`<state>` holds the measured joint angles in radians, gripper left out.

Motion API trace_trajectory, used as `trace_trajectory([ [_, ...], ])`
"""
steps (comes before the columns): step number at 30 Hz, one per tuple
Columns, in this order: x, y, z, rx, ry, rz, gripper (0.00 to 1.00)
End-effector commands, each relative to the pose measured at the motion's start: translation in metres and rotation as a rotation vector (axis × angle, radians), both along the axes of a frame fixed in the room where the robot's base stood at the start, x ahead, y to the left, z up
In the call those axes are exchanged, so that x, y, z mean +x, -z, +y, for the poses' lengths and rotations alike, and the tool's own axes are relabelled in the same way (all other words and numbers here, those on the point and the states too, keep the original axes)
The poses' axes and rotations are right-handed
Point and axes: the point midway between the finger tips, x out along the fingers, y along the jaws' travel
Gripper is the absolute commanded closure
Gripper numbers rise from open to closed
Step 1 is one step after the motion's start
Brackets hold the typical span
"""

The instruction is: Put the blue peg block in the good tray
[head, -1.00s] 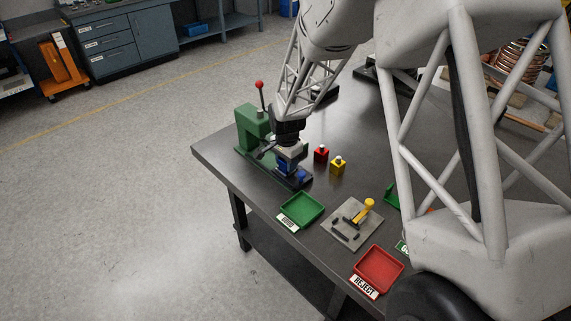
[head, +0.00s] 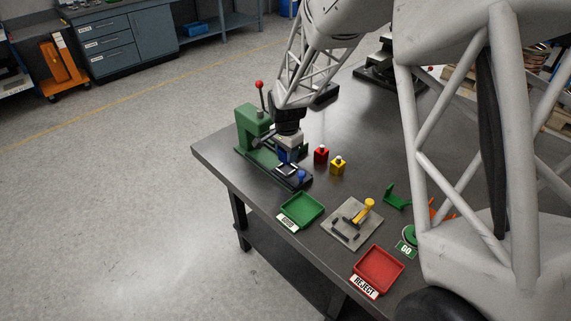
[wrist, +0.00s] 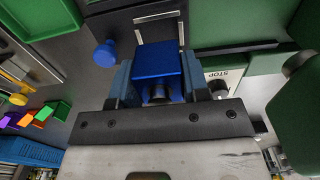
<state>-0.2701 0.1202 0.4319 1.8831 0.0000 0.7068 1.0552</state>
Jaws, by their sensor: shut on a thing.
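The blue peg block (head: 287,156) is held between the fingers of my gripper (head: 288,147), above the base of the green press. In the wrist view the blue block (wrist: 158,62) shows its flat blue face, with my gripper's fingers (wrist: 157,88) on either side of it. The good tray (head: 301,211) is a shallow green tray near the table's left edge, in front of the press. It looks empty, and the writing on its white label is too small to read surely. A green tray corner (wrist: 42,14) shows at the wrist view's top left.
The green press (head: 250,130) with a red-tipped lever stands close behind the block. A blue knob (head: 302,175) stands at its base's front end. Red (head: 321,154) and yellow (head: 337,165) blocks stand right. A grey fixture (head: 344,236) separates the green tray from the red REJECT tray (head: 379,254).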

Motion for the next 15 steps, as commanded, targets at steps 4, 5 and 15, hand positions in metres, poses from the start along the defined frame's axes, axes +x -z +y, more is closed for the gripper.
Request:
trace_trajectory([
  [4, 0.0002, -0.0051, 0.0001, 0.0, 0.0, -0.001, 0.78],
  [5, 0.0002, -0.0055, 0.0001, 0.0, 0.0, -0.001, 0.78],
  [15, 0.0002, -0.0061, 0.0001, 0.0, 0.0, -0.001, 0.78],
])
